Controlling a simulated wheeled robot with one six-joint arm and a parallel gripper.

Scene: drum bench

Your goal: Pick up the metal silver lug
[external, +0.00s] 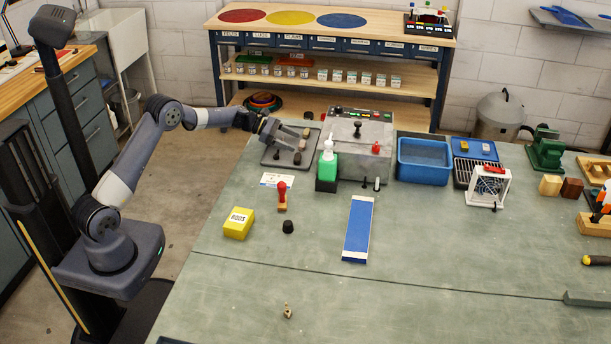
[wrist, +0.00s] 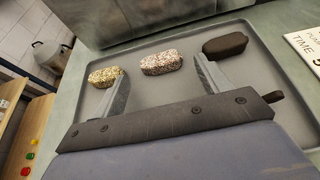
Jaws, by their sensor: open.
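I cannot make out a clearly silver metal lug in either view. A grey tray (external: 270,161) holds several small rounded pieces. In the wrist view, a gold-speckled piece (wrist: 104,77), a pink-and-white speckled piece (wrist: 161,63) and a dark brown piece (wrist: 225,44) stand in a row on it. A dark end of another piece (wrist: 273,96) shows beside my gripper, mostly hidden. My gripper (wrist: 160,70) is open and empty, its fingers spread low over the tray with the speckled pink piece beyond and between them. In the external view, my gripper (external: 297,139) reaches over the tray from the left.
A grey machine (external: 350,160) stands close behind and right of the tray. A green bottle (external: 327,169), red-handled stamp (external: 282,197), white card (external: 277,180) and yellow box (external: 238,223) are nearby. A small brownish piece (external: 287,312) lies at the front. The bench's front middle is mostly clear.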

